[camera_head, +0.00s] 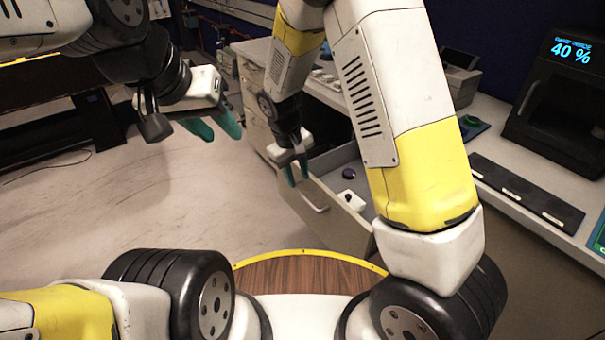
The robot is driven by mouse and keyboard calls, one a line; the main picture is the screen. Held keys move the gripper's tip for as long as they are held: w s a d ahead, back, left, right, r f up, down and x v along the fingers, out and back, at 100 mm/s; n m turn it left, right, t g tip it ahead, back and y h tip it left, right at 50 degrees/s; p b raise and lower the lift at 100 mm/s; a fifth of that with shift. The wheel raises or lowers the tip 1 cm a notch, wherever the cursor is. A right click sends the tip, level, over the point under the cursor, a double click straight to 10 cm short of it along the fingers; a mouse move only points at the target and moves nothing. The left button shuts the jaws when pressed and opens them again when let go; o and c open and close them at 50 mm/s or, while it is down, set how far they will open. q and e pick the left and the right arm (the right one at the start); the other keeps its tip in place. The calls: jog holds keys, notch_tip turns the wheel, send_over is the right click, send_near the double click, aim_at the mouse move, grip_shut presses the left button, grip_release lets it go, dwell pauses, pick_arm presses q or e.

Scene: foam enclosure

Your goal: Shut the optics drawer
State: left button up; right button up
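The optics drawer (322,212) is pulled out from under the bench in the middle of the view. Its front panel carries a bar handle (305,197). A dark round piece (349,173) and a white block (352,201) lie inside. My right gripper (297,172) points down at the far left end of the drawer front. Its teal fingertips are a little apart, with nothing visible held; I cannot tell whether they touch the drawer. My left gripper (214,126) is open and empty over the floor, left of the drawer. My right arm hides part of the drawer and bench.
The bench (488,112) runs along the right, with a dark box device reading 40 % (556,95) and a black strip (525,192) on it. Other closed drawers (254,100) stand beyond the open one.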

aim_at(303, 196)
jog(key=f, duration=0.4)
jog(key=d+f, duration=0.1)
jog(key=f, duration=0.2)
jog(key=shift+w+d, duration=0.1)
jog(key=shift+w, duration=0.3)
jog(key=shift+c, duration=0.2)
grip_shut()
dwell(0.8)
